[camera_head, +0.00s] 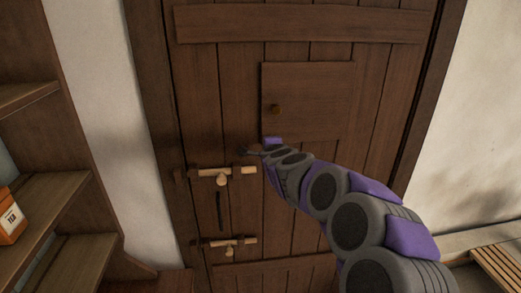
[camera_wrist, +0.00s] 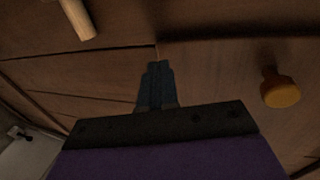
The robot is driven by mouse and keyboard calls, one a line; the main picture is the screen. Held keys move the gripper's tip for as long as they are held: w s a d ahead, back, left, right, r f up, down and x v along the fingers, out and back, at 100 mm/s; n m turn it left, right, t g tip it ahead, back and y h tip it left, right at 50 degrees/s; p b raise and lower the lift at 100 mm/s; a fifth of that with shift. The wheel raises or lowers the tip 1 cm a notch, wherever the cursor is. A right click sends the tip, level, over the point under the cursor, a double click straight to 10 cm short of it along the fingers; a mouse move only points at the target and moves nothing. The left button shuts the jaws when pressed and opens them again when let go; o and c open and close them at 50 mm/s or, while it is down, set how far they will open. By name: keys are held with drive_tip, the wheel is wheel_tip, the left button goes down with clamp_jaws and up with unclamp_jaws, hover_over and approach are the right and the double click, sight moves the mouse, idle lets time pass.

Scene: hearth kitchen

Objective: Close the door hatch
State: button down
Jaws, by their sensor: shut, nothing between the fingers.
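The hatch (camera_head: 315,95) is a square wooden panel in the upper part of the brown plank door (camera_head: 210,80). In the head view it looks flush or nearly flush with the door; a small gap cannot be ruled out. Its round knob (camera_head: 275,109) is near its left edge, and the knob also shows at the right of the wrist view (camera_wrist: 280,92). My gripper (camera_head: 247,152) is just below and left of the hatch's lower left corner, close to the door. In the wrist view its fingers (camera_wrist: 157,68) are together and empty, apart from the knob.
Two wooden slide bolts, an upper one (camera_head: 205,172) and a lower one (camera_head: 222,241), are on the door's left side below my gripper. Wooden shelves (camera_head: 60,190) with an orange box (camera_head: 10,217) stand at left. A slatted bench (camera_head: 498,262) is at lower right.

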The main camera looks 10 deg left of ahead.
drive_tip(key=shift+v, duration=5.55)
drive_tip(key=s+a+f+n+g+y+b, duration=0.2)
drive_tip(key=s+f+n+y+b, duration=0.15)
drive_tip(key=s+n+b, duration=0.35)
drive_tip(key=s+d+f+n+g+b, duration=0.25)
drive_tip(key=s+f+n+g, duration=0.25)
drive_tip(key=s+f, duration=0.7)
drive_tip(key=s+d+f+n+g+h+b, duration=0.1)
drive_tip(key=s+d+f, duration=0.4)
drive_tip(key=s, duration=0.5)
drive_tip(key=s+d+f+n+g+h+b, duration=0.1)
drive_tip(key=s+d+f+g+h+b, duration=0.2)
drive_tip(key=s+d, duration=0.5)
drive_tip(key=s+d+f+n+g+h+b, duration=0.1)
drive_tip(key=s+d+f+g, duration=0.4)
drive_tip(key=s, duration=0.7)
wheel_tip(320, 180, down, 4)
drive_tip(key=shift+d+f+h+b, duration=0.1)
drive_tip(key=shift+d+h+b, duration=0.85)
drive_tip(key=shift+b, duration=0.25)
